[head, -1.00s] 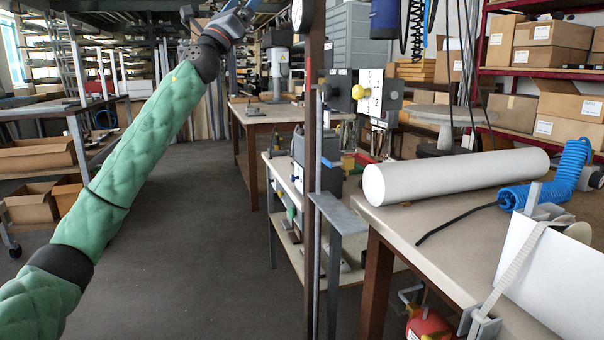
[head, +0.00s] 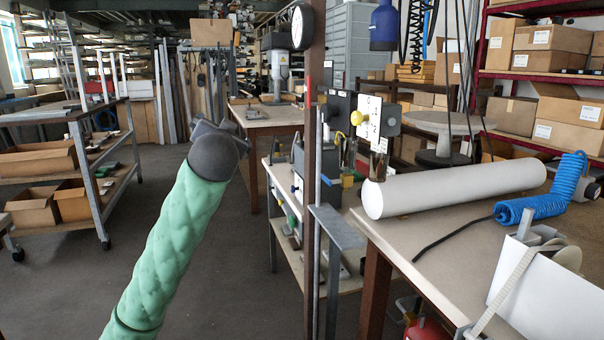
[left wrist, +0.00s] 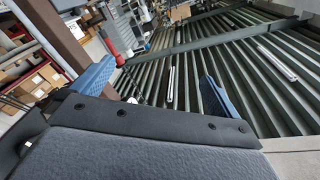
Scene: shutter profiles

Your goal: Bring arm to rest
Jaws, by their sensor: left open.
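My left arm, in a green quilted sleeve, reaches up from the bottom left of the head view to a dark rounded wrist. The wrist hides most of the gripper there. In the left wrist view my left gripper (left wrist: 158,73) has two blue fingers standing wide apart. Nothing shows between them, so it is open and empty. Beyond the fingers is a dark ribbed surface (left wrist: 200,65) with pale strips on it. In the head view the arm is over the open floor, apart from the benches. My right gripper is not in view.
A wheeled rack (head: 90,165) with open cartons stands left. A brown post (head: 311,190) rises right of the arm. Beyond it a bench carries a white roll (head: 460,186) and blue coiled hose (head: 545,200). The grey floor (head: 80,285) is clear around the arm.

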